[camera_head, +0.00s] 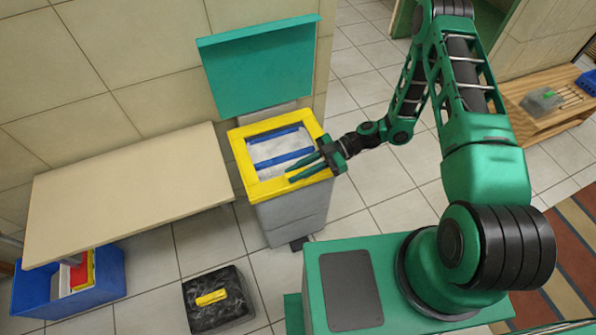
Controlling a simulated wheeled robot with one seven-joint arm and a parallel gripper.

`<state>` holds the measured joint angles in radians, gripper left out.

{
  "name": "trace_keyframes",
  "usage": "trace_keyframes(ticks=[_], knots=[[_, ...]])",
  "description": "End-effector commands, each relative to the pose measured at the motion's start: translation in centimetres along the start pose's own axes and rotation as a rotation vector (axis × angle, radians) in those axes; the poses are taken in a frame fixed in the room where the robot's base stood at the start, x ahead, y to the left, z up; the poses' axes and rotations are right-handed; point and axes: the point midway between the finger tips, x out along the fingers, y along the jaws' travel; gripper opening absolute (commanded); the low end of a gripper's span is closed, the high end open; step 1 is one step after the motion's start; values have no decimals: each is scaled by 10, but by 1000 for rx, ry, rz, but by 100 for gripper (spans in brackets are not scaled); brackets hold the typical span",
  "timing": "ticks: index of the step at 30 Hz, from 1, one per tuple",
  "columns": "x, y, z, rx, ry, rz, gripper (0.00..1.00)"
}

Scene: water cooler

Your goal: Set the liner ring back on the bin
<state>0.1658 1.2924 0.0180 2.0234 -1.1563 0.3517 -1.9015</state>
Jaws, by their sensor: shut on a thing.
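The liner ring (240,152) is a yellow square frame at the top of the grey bin (293,213). It appears level with the bin's mouth; I cannot tell whether it rests fully on the rim or is slightly above it. A pale liner with blue strips shows inside the frame. The bin's teal lid (260,68) stands open behind it. My gripper (290,173) reaches in from the right, its green fingers over the ring's right front part. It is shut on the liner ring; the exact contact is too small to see.
A beige bench (125,190) stands left of the bin, with a blue crate (95,283) of coloured items below. A black bundle with a yellow strip (212,297) lies on the floor in front. A wooden shelf (545,100) stands at the right. Tiled floor is clear between.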

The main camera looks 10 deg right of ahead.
Motion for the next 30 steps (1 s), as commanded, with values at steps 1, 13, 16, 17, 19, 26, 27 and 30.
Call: trace_keyframes(ticks=[1, 13, 16, 17, 19, 26, 27, 30], knots=[[1, 0, 3, -1, 0, 0, 0], [1, 0, 4, -1, -1, 1, 36], [1, 0, 4, -1, -1, 1, 36], [1, 0, 4, -1, -1, 1, 36], [1, 0, 4, -1, -1, 1, 36], [-6, 1, 3, -1, -1, 2, 36], [-11, 1, 3, -1, -1, 3, 36], [-27, 1, 3, -1, -2, 5, 36]])
